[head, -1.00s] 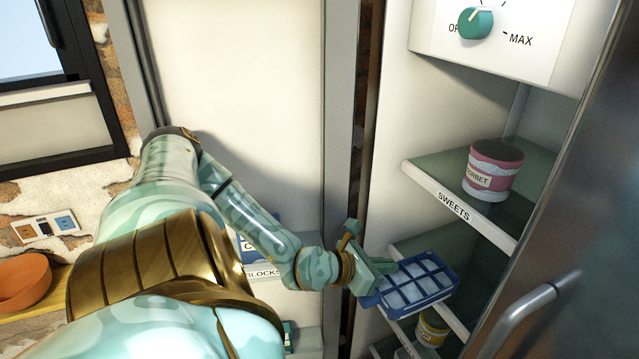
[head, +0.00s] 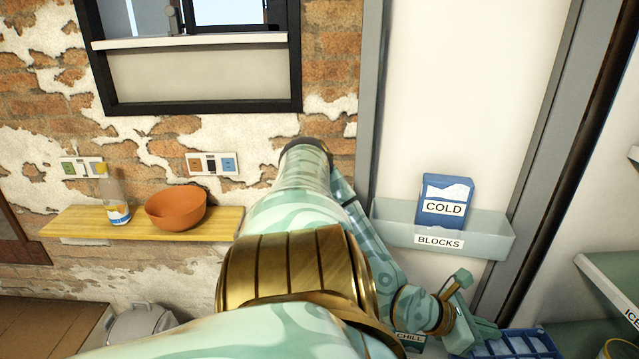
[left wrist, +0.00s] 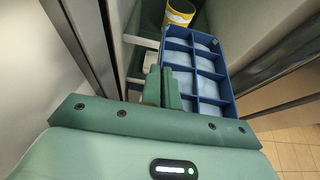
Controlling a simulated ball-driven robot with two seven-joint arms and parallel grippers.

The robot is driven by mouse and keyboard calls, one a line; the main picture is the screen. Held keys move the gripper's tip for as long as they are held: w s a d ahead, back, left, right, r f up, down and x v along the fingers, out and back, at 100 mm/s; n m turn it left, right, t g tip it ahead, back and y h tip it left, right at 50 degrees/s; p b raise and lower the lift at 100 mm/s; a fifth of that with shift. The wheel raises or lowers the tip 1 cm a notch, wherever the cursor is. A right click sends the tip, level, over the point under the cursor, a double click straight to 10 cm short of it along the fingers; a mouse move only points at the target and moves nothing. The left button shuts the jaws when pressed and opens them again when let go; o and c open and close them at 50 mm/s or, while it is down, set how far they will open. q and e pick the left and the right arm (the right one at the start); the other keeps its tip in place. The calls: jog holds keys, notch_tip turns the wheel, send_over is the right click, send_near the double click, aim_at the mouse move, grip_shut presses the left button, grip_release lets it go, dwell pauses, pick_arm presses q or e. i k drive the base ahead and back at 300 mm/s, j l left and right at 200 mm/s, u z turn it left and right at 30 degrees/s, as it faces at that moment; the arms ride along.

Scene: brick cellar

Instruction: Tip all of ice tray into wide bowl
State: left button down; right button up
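The blue ice tray (head: 515,343) shows at the bottom right of the head view, cut off by the lower edge. In the left wrist view the tray (left wrist: 196,68) has pale ice in its compartments. My left gripper (head: 474,332) has its fingers together on the tray's near side; they also show in the left wrist view (left wrist: 163,88). The wide orange-brown bowl (head: 176,208) sits upright on a wooden wall shelf at the left, far from the gripper. My right gripper is out of view.
A bottle (head: 115,196) stands left of the bowl on the wooden shelf (head: 70,222). The open door's bin (head: 395,226) holds a blue COLD pack (head: 445,200). Freezer shelves (head: 610,285) are at the right. A yellow tub (left wrist: 180,12) is beyond the tray.

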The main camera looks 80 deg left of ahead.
aim_at(177, 209)
jog(key=k, duration=0.6)
jog(key=j+u, duration=0.1)
jog(key=u, duration=2.55)
jog(key=i+l, duration=0.3)
jog(key=i, duration=0.2)
jog(key=i+l, duration=0.3)
jog(key=i, duration=0.2)
